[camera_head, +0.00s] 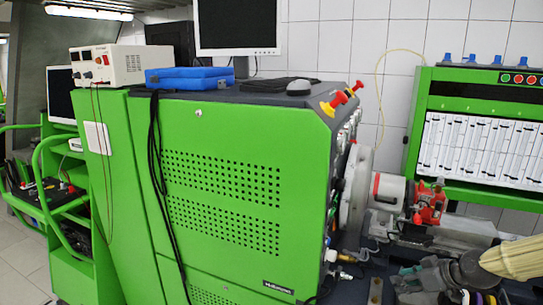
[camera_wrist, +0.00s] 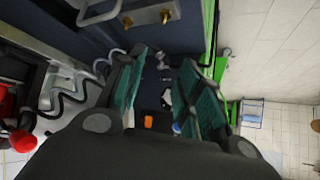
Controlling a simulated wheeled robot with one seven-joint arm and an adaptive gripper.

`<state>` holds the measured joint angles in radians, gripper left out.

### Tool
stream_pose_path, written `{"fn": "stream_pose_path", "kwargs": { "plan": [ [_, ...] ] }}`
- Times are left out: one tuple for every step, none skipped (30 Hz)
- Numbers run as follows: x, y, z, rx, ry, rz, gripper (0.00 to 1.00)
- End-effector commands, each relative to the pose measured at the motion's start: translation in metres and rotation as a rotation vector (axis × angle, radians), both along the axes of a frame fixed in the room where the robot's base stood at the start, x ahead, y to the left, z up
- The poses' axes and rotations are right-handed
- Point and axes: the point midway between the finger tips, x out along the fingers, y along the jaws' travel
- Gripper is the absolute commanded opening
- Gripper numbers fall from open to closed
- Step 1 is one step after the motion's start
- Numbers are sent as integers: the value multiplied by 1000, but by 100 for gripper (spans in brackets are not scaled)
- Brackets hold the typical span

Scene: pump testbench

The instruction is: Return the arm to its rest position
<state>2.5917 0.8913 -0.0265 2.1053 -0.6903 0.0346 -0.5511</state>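My gripper (camera_head: 412,278) is at the lower right of the head view, at the end of my beige-sleeved arm, in front of the pump bench. Its fingers are partly cut off or hard to make out there. In the wrist view my gripper (camera_wrist: 163,62) shows two dark fingers with teal ribbed pads. They stand apart with a clear gap, and nothing is held between them. Most of my arm is outside the head view.
A green cabinet (camera_head: 285,170) stands left of my gripper, with hoses and fittings along its right side. The pump unit with a red part (camera_head: 430,203) is just behind my gripper. A green panel (camera_head: 480,190) hangs at the right. A red object (camera_wrist: 22,141) shows at the wrist view's left.

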Motion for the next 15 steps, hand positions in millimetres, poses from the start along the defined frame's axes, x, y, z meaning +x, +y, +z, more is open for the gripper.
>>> {"fn": "stream_pose_path", "kwargs": {
  "plan": [
    [-2,4,-6,0,12,-2,35],
    [-3,7,-9,2,18,-6,35],
    [-4,9,-13,4,27,-9,35],
    [-6,12,-16,6,35,-12,35],
    [-7,14,-19,7,42,-15,35],
    [-10,17,-23,9,52,-21,35],
    [-12,19,-27,10,60,-26,35],
    [-14,21,-31,12,69,-31,35],
    [-17,23,-36,14,81,-37,35],
    [-19,26,-40,15,90,-43,35],
    [-21,28,-44,17,100,-49,35],
    [-25,32,-51,18,115,-57,35],
    [-28,35,-56,20,126,-63,35],
    [-32,39,-63,21,140,-70,35],
    [-37,44,-71,24,160,-82,35]
  ]
}}
